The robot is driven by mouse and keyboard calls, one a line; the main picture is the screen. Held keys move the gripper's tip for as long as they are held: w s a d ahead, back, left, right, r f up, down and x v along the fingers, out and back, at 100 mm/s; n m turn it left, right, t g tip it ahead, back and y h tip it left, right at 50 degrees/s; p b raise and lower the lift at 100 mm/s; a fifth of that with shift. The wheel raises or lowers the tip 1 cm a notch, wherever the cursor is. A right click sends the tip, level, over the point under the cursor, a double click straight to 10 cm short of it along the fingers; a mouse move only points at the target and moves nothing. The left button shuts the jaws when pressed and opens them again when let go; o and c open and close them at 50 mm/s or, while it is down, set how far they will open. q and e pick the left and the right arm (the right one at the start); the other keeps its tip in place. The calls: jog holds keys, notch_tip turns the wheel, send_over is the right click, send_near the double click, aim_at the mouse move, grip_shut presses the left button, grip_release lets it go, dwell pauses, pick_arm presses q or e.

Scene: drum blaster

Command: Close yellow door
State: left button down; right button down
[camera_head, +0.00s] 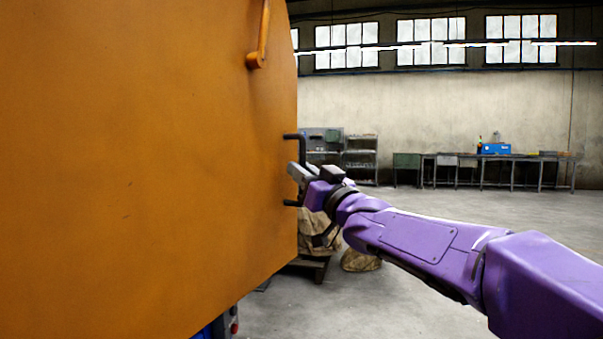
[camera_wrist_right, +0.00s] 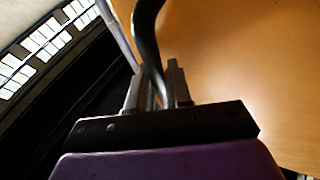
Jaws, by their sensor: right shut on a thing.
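The yellow-orange door (camera_head: 150,160) fills the left half of the head view, its edge running down the middle. A dark bar handle (camera_head: 292,136) stands out near that edge. My right gripper (camera_head: 296,172) is at the handle, between its upper and lower ends. In the right wrist view the dark handle (camera_wrist_right: 148,40) runs down between the two fingers of the right gripper (camera_wrist_right: 158,88), which are shut on it. The door surface (camera_wrist_right: 235,60) lies close behind the fingers on the right. My left gripper is not in view.
An orange lever (camera_head: 259,38) sits high on the door. Wrapped bundles (camera_head: 360,260) lie on the floor beyond the door's edge. Workbenches (camera_head: 500,158) and shelves (camera_head: 360,155) stand along the far wall. The floor (camera_head: 360,305) at lower middle is clear.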

jog(key=shift+d+r, duration=0.1)
jog(key=shift+r, duration=0.1)
jog(key=c, duration=1.1)
grip_release()
jog(key=shift+w+f, duration=0.1)
jog(key=shift+v, duration=5.25)
